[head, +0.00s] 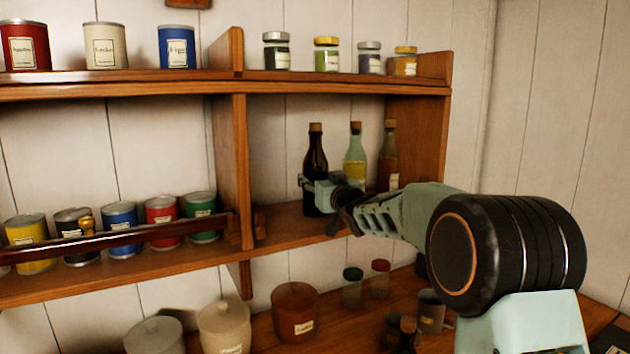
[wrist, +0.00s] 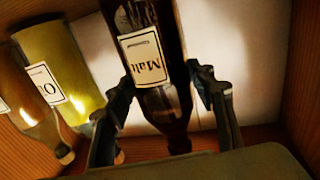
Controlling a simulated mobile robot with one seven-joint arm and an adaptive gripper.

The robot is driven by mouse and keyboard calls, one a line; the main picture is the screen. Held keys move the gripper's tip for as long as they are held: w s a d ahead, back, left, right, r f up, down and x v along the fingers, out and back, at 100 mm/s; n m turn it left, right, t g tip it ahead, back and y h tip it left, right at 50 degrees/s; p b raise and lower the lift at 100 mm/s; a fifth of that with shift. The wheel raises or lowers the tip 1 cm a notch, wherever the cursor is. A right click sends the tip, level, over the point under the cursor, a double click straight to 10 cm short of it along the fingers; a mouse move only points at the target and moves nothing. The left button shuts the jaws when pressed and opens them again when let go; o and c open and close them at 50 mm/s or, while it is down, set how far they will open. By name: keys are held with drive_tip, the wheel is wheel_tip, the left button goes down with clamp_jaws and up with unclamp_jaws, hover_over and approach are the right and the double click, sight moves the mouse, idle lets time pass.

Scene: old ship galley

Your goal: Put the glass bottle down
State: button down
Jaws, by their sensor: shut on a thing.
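The glass bottle in hand is dark brown with a cork; it stands upright at the left of the bottle row on the lower right shelf (head: 275,232) in the head view. In the wrist view this dark bottle (wrist: 158,45) carries a label reading "Malt" and appears upside down. My gripper (head: 318,188) reaches in from the right and is shut on it, with one finger on each side in the wrist view (wrist: 160,100). The bottle's base is at or very near the shelf board; my gripper partly hides it, so I cannot tell whether it touches.
A green-yellow bottle (head: 355,160) and a clear brownish bottle (head: 388,155) stand close on the right. A wooden divider (head: 232,150) is on the left, with free shelf between. Several jars and tins line the upper shelf (head: 340,84). A counter (head: 260,335) below holds canisters.

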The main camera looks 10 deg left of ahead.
drive_tip(key=shift+d+r, duration=0.15)
drive_tip(key=shift+r, duration=0.15)
drive_tip(key=shift+f, duration=0.15)
drive_tip(key=c, duration=0.9)
unclamp_jaws()
drive_tip(key=shift+f, duration=0.15)
drive_tip(key=shift+s, duration=0.15)
drive_tip(key=b+v, duration=0.3)
drive_tip(key=v, duration=0.8)
drive_tip(key=shift+s+d, duration=0.2)
drive_tip(key=shift+s, duration=0.15)
drive_tip(key=shift+d, duration=0.1)
